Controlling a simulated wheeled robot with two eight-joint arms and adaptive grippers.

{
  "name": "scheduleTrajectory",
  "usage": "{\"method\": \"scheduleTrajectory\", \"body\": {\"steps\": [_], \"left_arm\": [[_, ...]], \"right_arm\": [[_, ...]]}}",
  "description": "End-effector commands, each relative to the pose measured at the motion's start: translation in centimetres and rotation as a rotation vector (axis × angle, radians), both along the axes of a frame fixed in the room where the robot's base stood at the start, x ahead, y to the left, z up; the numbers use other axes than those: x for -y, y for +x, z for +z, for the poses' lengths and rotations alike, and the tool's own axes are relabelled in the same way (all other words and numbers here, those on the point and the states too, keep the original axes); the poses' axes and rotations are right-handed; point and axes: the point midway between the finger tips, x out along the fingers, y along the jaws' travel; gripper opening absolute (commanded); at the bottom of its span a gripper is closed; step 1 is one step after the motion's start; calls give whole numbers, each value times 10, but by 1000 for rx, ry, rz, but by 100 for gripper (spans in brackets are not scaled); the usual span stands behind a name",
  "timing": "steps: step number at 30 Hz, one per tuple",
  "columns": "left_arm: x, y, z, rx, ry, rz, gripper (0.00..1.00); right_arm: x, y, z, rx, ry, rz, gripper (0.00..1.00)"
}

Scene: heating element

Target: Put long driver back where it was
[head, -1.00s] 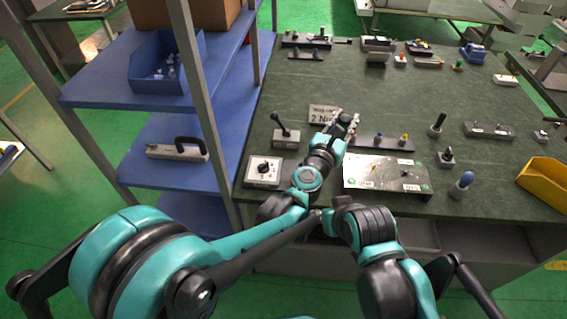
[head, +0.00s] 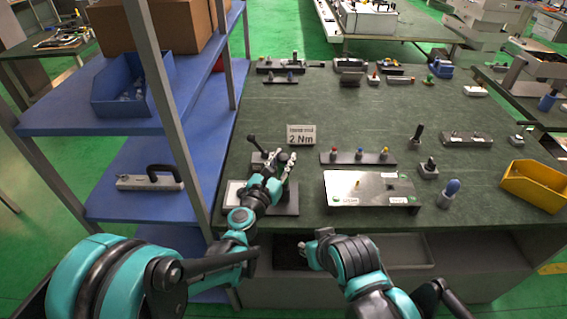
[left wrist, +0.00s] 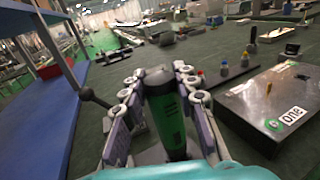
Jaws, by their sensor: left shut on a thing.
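My left gripper (head: 277,163) is shut on the long driver, just in front of the 2 Nm sign and beside the black lever (head: 253,144). In the left wrist view, the driver's green and black handle (left wrist: 170,118) stands nearly upright between the fingers (left wrist: 160,95). The driver's lower end is hidden, so I cannot tell whether it touches anything. The small block under the lever and the white-faced box (head: 236,192) are partly hidden by my left arm. My right gripper (head: 308,252) is low at the table's front edge; its fingers are unclear.
A rack with red, blue and yellow pieces (head: 345,159) and a metal plate (head: 390,186) lie right of my left gripper. The 2 Nm sign (head: 301,134) stands behind it. A blue shelf (head: 140,178) with a metal post is close on the left.

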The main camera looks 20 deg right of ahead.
Motion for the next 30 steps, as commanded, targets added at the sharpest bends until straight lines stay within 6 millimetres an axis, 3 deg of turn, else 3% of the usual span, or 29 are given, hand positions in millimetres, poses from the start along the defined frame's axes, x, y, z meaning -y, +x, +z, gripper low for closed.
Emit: {"method": "scheduleTrajectory", "body": {"steps": [10,11,13,25,30], "left_arm": [[0,0,-3,0,0,0,0],[0,0,-3,0,0,0,34],[0,0,-2,0,0,0,50],[0,-1,4,0,0,0,50],[-21,-25,3,0,0,2,50]], "right_arm": [[0,0,-3,0,0,0,26],[0,0,-3,0,0,0,26],[0,0,-2,0,0,0,26],[0,0,4,0,0,0,26],[0,0,9,0,0,0,26]]}}
